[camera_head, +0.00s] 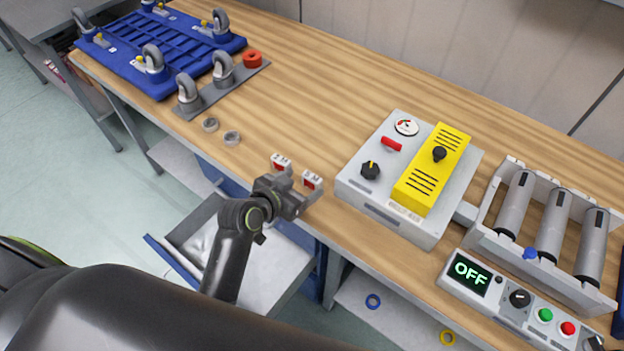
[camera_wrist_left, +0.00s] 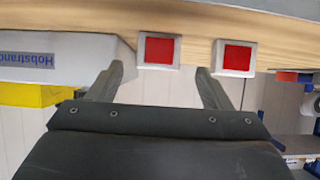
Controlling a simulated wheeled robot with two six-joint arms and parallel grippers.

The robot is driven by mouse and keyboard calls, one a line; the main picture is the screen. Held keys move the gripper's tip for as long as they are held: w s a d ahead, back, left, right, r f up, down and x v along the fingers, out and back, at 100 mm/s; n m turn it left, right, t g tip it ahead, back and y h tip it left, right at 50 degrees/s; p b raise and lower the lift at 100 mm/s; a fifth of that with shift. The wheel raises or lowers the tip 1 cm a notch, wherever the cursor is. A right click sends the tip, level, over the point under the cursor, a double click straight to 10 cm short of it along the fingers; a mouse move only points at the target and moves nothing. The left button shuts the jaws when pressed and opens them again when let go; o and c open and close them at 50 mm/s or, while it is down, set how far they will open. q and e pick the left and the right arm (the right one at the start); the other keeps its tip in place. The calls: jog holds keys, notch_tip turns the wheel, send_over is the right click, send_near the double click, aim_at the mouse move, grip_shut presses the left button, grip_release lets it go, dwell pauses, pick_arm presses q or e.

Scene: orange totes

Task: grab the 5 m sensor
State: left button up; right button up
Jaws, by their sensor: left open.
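Two small light-grey blocks with red faces stand side by side at the table's front edge, the left one (camera_head: 281,163) and the right one (camera_head: 312,180) in the head view. Their markings are too small to read, so I cannot tell which is the 5 m sensor. My left gripper (camera_head: 299,191) is open and empty, close in front of them. In the left wrist view, one red-faced block (camera_wrist_left: 159,50) lies ahead between the fingers (camera_wrist_left: 160,72). The other block (camera_wrist_left: 235,57) is to the right of the right finger. My right gripper is not in view.
A grey box with a yellow module (camera_head: 432,168) stands right of the blocks. A control panel reading OFF (camera_head: 471,272) and a rack of cylinders (camera_head: 550,222) lie further right. Two grey rings (camera_head: 231,138) and a blue castered frame (camera_head: 150,50) are left. The back middle is clear.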

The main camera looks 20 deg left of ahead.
aim_at(309, 181)
pick_arm(q)
jog(key=shift+w+d+f+p, duration=0.2)
jog(key=shift+w+d+p, duration=0.1)
jog(key=shift+w, duration=0.25)
jog(key=shift+p+x, duration=0.4)
jog(key=shift+x, duration=1.6)
jog(key=shift+s, duration=0.1)
jog(key=c, duration=1.1)
